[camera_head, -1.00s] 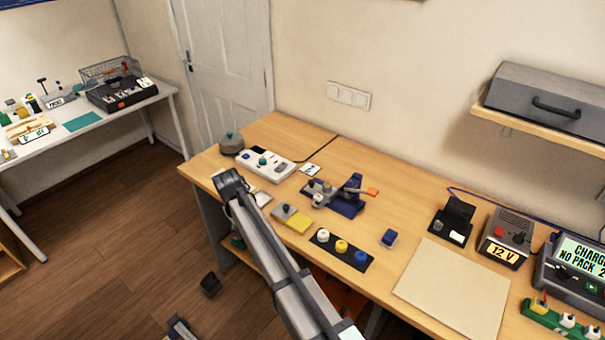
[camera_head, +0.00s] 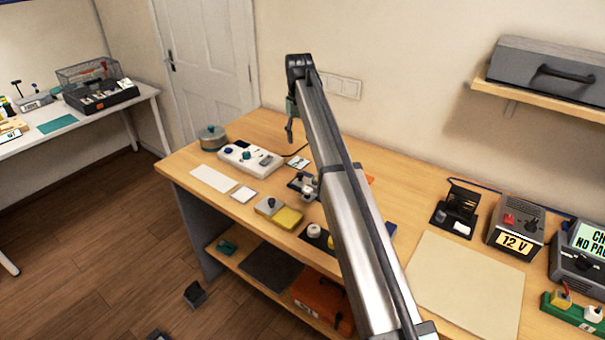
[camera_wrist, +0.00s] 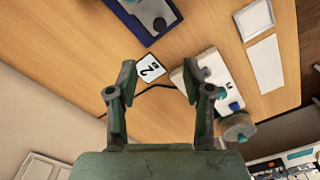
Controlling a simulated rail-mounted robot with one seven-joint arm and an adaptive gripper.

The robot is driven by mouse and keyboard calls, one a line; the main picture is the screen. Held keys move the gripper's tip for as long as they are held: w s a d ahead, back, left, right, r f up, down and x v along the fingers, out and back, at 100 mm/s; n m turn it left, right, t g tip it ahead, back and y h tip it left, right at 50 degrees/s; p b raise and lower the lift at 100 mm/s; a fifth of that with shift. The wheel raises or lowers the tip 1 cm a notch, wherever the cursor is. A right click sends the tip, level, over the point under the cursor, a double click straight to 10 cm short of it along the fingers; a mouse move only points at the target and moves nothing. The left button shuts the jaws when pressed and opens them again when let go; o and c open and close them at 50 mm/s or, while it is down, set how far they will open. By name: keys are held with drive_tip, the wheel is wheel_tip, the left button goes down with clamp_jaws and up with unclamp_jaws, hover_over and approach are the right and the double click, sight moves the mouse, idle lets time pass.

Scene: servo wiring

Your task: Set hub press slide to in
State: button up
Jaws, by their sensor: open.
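The hub press, a dark blue and grey device (camera_head: 302,186), stands on the wooden workbench, mostly hidden behind my arm in the head view. Part of its blue base (camera_wrist: 143,22) shows at the top edge of the wrist view; I cannot tell its slide's position. My gripper (camera_head: 290,128) hangs above the back of the bench, up and to the left of the press. In the wrist view my gripper (camera_wrist: 160,82) is open and empty, its two fingers spread above a numbered card (camera_wrist: 149,69) and clear of the press.
A white switch box (camera_head: 251,158) and a grey round pot (camera_head: 212,137) stand left of the press. A grey and yellow block (camera_head: 279,212) lies in front. A beige mat (camera_head: 465,285) leaves free room at the right. A shelf (camera_head: 540,95) juts from the wall.

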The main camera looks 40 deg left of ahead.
sight(300, 173)
wheel_tip(300, 173, down, 15)
drive_tip(key=p, duration=0.3)
drive_tip(key=shift+f, duration=0.1)
clamp_jaws()
